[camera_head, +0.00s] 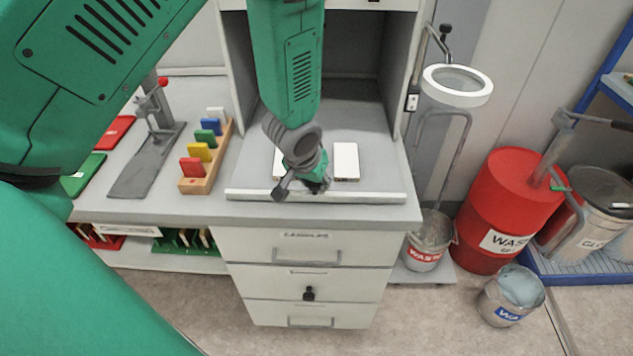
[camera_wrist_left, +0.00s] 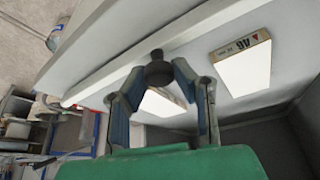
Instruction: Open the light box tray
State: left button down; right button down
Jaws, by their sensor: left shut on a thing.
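The light box tray (camera_head: 375,198) is a grey panel with a white front rim, lying on the floor of the grey light box (camera_head: 345,62). My left gripper (camera_head: 293,186) is over the front rim, left of the tray's middle. It is shut on a dark round knob (camera_head: 280,193) at that rim. In the left wrist view the two fingers of the gripper (camera_wrist_left: 159,80) close around the dark knob (camera_wrist_left: 158,68), with the tray's rim (camera_wrist_left: 100,84) behind it. My right gripper is not in view.
Two white panels lie on the tray, one (camera_head: 346,160) clear and one partly hidden by my gripper. A wooden rack (camera_head: 208,165) with coloured blocks stands left. Drawers (camera_head: 306,283) are below. A ring lamp (camera_head: 457,86), red barrel (camera_head: 508,210) and buckets stand right.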

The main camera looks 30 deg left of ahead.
pick_arm(q)
jog(key=shift+w+a+r, duration=0.2)
jog(key=shift+a, duration=0.05)
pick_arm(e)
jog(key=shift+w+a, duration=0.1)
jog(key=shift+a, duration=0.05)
pick_arm(q)
jog(key=c, duration=1.3)
grip_release()
jog(key=shift+s, duration=0.1)
jog(key=shift+s+d+r, duration=0.15)
jog(key=shift+s+d, duration=0.15)
jog(key=shift+s, duration=0.05)
jog(key=shift+d, duration=0.15)
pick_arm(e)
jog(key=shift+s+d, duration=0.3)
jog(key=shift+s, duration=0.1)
pick_arm(q)
jog(key=shift+r, duration=0.15)
jog(key=v, duration=1.1)
jog(key=shift+s+r, duration=0.25)
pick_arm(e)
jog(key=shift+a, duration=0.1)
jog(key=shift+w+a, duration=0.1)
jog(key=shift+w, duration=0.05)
